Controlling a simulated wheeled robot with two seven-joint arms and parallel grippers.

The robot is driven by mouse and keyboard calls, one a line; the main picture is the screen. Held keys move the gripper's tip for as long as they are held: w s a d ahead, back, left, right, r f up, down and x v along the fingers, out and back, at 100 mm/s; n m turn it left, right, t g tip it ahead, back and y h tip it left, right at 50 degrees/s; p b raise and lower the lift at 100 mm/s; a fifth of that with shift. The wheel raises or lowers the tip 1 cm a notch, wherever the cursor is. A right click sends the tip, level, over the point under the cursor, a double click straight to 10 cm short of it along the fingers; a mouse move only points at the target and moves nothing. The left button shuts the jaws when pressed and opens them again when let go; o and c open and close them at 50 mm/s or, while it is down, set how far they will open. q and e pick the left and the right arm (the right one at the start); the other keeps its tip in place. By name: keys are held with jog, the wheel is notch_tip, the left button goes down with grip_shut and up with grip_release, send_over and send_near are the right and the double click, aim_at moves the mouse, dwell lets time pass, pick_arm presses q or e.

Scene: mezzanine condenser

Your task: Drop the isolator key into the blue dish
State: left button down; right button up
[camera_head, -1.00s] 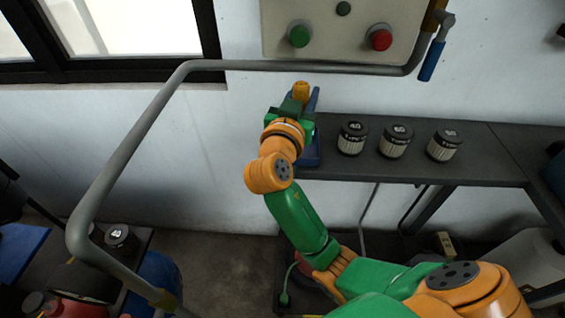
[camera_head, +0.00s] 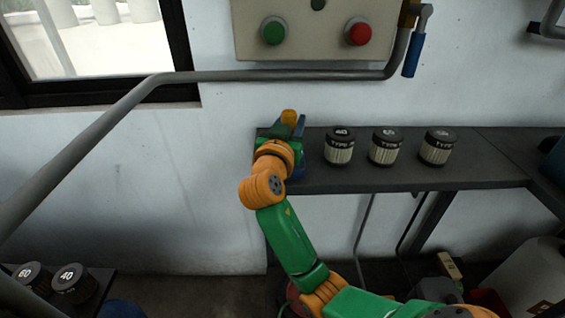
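My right gripper (camera_head: 291,128) is at the left end of the dark shelf, pointing away from me towards the wall. A rounded yellow-orange piece, which looks like the isolator key (camera_head: 289,116), shows between its blue-grey fingers, and the gripper appears shut on it. The blue dish (camera_head: 299,172) shows only as a blue patch beside and below my gripper, on the shelf's left end. The gripper and wrist hide most of the dish, and I cannot tell the height of the key above it. My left gripper is not in view.
Several ribbed filters with black caps (camera_head: 386,147) stand on the shelf (camera_head: 430,178) right of my gripper. A grey pipe rail (camera_head: 270,75) crosses above. A panel (camera_head: 315,50) with green and red buttons is on the wall. More filters (camera_head: 74,284) stand at the lower left.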

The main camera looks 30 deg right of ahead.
jog(key=o, duration=0.5)
jog(key=shift+a, duration=0.1)
jog(key=b+v, duration=0.1)
jog(key=v, duration=0.5)
jog(key=shift+s+a, duration=0.35)
jog(key=shift+s, duration=0.05)
